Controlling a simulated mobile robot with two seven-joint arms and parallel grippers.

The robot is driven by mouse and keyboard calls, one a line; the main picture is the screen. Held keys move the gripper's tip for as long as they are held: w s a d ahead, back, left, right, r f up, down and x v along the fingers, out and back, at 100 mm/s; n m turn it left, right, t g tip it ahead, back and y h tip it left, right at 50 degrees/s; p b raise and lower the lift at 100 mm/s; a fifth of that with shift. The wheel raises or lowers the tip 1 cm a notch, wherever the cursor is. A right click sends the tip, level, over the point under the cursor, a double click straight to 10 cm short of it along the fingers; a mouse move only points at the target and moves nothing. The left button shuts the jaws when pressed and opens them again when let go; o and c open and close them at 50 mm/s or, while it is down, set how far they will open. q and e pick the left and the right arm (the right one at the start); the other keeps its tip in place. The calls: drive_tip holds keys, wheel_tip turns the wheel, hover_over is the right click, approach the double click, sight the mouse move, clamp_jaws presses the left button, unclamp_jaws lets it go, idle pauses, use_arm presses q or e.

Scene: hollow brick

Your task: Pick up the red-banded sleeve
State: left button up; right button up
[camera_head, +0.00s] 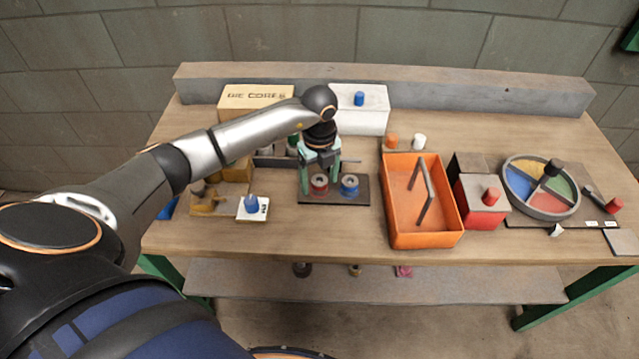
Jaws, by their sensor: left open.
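The red-banded sleeve (319,184) stands upright on a dark plate (335,199) near the middle of the table. A blue-banded sleeve (349,185) stands just to its right on the same plate. My left gripper (321,182) points down at the red-banded sleeve, its fingers open, one on each side of it. The right finger comes down between the two sleeves. I cannot tell whether the fingers touch the red-banded sleeve. My right gripper does not show.
An orange bin (392,205) with a handle stands to the right. Behind are a box marked with letters (240,97) and a white block (372,118) with a blue piece. A wooden tray (230,205) and white card (245,212) lie left. A colored dial (517,205) is far right.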

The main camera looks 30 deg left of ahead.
use_arm(q)
drive_tip(key=shift+f, duration=0.25)
clamp_jaws()
idle(0.5)
